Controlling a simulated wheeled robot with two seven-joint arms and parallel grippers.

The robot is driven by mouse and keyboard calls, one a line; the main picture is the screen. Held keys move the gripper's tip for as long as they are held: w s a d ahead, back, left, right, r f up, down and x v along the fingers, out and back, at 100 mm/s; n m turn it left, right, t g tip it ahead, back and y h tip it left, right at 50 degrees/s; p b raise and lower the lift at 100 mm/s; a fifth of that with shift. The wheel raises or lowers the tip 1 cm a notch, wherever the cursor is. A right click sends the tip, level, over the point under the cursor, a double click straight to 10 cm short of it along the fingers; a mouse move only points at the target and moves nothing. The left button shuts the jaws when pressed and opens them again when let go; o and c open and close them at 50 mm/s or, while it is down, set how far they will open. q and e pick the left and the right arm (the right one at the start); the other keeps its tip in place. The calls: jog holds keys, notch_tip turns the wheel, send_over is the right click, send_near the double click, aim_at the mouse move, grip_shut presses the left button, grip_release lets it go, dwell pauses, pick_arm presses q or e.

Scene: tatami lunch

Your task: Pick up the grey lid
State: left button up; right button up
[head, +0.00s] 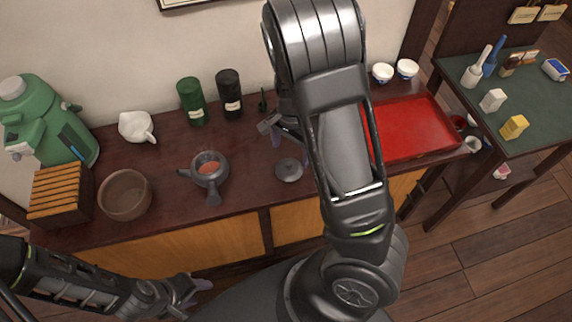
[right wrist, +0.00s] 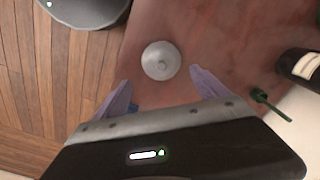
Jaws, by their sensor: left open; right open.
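The grey lid (head: 288,169) is a small round disc with a knob on top, lying on the dark red-brown sideboard to the right of the grey teapot (head: 209,170). It also shows in the right wrist view (right wrist: 161,60), knob facing the camera. My right gripper (head: 289,137) is open and empty near the lid, on its wall side; in the right wrist view its purple fingers (right wrist: 158,84) are apart and the lid lies just beyond the gap between them. My left gripper (head: 199,294) is open in front of the sideboard, away from the lid.
A red tray (head: 412,130) lies right of my right arm. A green canister (head: 192,101), a black canister (head: 229,94) and a small green object (right wrist: 268,101) stand near the wall. A white pitcher (head: 136,127) and brown bowl (head: 125,195) are at left. The wood around the lid is bare.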

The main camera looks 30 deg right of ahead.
aim_at(289, 163)
jog(key=shift+w+f, duration=0.1)
jog(key=shift+f, duration=1.25)
jog(key=shift+w+a+f, duration=0.1)
jog(key=shift+f, duration=1.2)
jog(key=shift+a+f, duration=0.1)
jog(key=shift+f, duration=1.2)
jog(key=c, duration=1.1)
